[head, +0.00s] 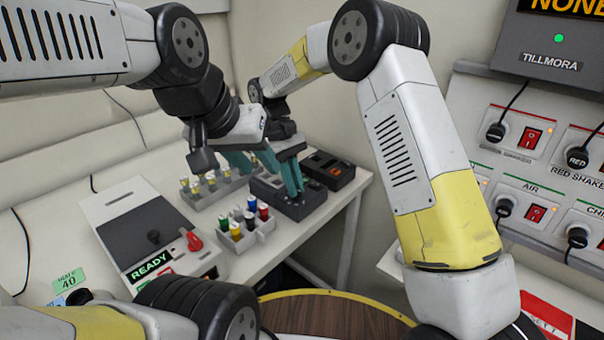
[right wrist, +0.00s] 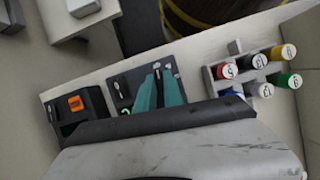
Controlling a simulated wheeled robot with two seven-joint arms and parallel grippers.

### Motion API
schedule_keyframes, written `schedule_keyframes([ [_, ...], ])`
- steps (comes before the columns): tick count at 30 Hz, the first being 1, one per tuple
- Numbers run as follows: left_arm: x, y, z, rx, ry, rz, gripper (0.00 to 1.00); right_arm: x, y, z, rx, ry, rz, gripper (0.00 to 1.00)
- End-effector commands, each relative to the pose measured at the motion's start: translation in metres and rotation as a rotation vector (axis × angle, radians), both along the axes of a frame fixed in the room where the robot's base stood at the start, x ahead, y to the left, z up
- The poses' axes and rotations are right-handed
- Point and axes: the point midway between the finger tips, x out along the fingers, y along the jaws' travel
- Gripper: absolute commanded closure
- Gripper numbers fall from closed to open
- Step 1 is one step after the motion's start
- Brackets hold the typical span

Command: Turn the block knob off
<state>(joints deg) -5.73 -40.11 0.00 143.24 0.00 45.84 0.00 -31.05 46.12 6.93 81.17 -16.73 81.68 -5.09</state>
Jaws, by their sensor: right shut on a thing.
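My right gripper (head: 292,178) has its teal fingers close together and pointing down onto the dark block unit (head: 309,205) on the bench. In the right wrist view the fingers (right wrist: 158,92) are closed over the face of this block unit (right wrist: 122,88). The block knob is mostly hidden between them, so its setting cannot be read. A small green light shows beside the fingers. My left gripper (head: 253,161) is higher and further left, behind the right one. Its teal fingers look apart, with nothing seen between them.
A second dark unit (head: 328,170) with an orange switch (right wrist: 76,103) stands beside the block unit. A rack of colour-capped vials (head: 246,232) and a longer vial rack (head: 205,190) stand close by. A READY device (head: 153,240) with a red knob is at left.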

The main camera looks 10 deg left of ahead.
Motion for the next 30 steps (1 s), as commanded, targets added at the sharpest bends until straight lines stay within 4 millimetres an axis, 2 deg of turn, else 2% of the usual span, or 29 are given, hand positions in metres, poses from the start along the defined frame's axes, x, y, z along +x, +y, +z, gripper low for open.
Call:
schedule_keyframes([
  [9,0.0,0.0,0.0,0.0,0.0,0.0,0.64,0.0004,0.0007,0.0006,0.002,-0.004,0.109,1.0],
  [24,0.0,0.0,0.0,0.0,0.0,0.0,0.64,0.0006,0.0007,0.0005,0.002,-0.004,0.129,1.0],
  [25,0.0,0.0,0.0,0.0,0.0,0.0,0.64,0.0006,0.0007,0.0005,0.002,-0.004,0.129,0.86],
  [28,0.0,0.0,0.0,0.0,0.0,0.0,0.64,0.0004,0.0006,0.0005,0.002,-0.004,0.128,0.67],
  [30,0.0,0.0,0.0,0.0,0.0,0.0,0.64,0.0001,0.0006,0.0003,0.001,-0.003,0.127,0.66],
])
